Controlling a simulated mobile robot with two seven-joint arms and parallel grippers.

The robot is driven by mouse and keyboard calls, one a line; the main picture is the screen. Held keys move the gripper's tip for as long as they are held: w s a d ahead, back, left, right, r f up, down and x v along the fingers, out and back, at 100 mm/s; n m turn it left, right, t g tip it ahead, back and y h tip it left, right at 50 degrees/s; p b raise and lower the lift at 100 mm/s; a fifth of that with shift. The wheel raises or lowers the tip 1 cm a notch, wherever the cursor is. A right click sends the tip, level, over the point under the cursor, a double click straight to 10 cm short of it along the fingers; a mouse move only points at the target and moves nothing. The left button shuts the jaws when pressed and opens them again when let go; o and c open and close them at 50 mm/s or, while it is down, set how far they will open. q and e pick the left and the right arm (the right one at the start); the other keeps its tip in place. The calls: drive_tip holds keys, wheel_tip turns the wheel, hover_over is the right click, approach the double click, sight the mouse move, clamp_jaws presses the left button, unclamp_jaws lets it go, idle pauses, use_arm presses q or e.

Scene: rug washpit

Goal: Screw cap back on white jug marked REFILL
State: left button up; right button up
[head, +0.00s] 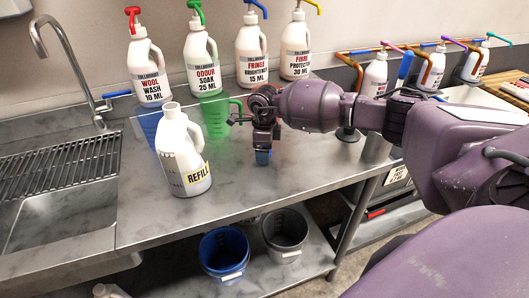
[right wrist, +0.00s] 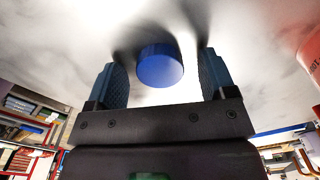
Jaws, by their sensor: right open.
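The white jug marked REFILL (head: 184,155) stands upright on the steel counter, its neck open with no cap on it. My right gripper (head: 263,157) points down at the counter, to the right of the jug. In the right wrist view a round blue cap (right wrist: 160,66) lies on the pale counter surface. It sits between the two open fingers of the right gripper (right wrist: 164,80), with a gap on each side. In the head view the gripper mostly hides the cap. My left gripper is not in view.
Blue (head: 146,121) and green (head: 213,115) measuring jugs stand behind the REFILL jug. Several pump bottles line the wall, including WOOL WASH (head: 150,75). A sink (head: 58,215) is at left. A blue bucket (head: 209,262) and a grey bucket (head: 285,238) are below. The counter's front is clear.

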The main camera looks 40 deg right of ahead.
drive_tip(key=c, duration=1)
drive_tip(key=shift+r, duration=0.15)
wheel_tip(320, 180, up, 20)
drive_tip(key=shift+f, duration=0.1)
